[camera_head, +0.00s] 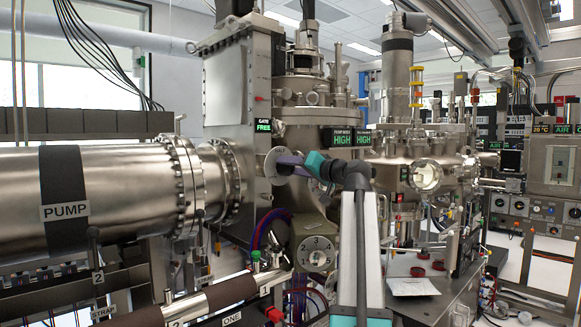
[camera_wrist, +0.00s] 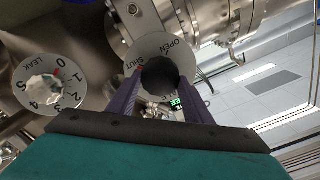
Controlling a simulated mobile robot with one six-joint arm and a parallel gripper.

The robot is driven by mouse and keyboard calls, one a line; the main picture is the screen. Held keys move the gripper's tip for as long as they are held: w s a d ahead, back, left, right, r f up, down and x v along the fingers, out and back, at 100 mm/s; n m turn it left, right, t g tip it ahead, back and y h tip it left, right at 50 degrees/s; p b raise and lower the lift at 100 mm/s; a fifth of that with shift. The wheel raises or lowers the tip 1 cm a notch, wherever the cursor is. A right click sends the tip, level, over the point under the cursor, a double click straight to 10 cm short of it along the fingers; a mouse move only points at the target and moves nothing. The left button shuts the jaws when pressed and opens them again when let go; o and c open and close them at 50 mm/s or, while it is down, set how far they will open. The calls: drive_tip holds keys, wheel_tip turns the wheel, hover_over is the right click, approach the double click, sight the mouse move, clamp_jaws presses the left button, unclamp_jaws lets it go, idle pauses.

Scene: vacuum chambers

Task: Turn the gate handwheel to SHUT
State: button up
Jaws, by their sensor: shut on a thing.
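The gate handwheel is a dark round knob (camera_wrist: 160,73) in the wrist view. It sits in front of a pale round plate (camera_wrist: 168,45) lettered OPEN and SHUT. A small red mark shows near the SHUT lettering. My gripper (camera_wrist: 160,86) has its two purple fingers on either side of the knob, shut on it. In the head view my gripper (camera_head: 282,164) reaches left to the plate on the tall grey gate housing (camera_head: 237,85), and its fingers hide the knob.
A LEAK dial (camera_wrist: 48,88) is close at the left in the wrist view; it is below my gripper in the head view (camera_head: 317,253). A large PUMP cylinder (camera_head: 110,200) fills the left. Steel chambers (camera_head: 420,170) and pipes crowd the right.

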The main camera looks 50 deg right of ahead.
drive_tip(key=shift+m, duration=0.5)
drive_tip(key=o, duration=1.1)
drive_tip(key=shift+c, duration=0.2)
drive_tip(key=shift+s, duration=0.15)
drive_tip(key=s+a+b, duration=0.1)
drive_tip(key=s+b, duration=0.2)
drive_tip(key=s, duration=1)
drive_tip(key=shift+s, duration=0.3)
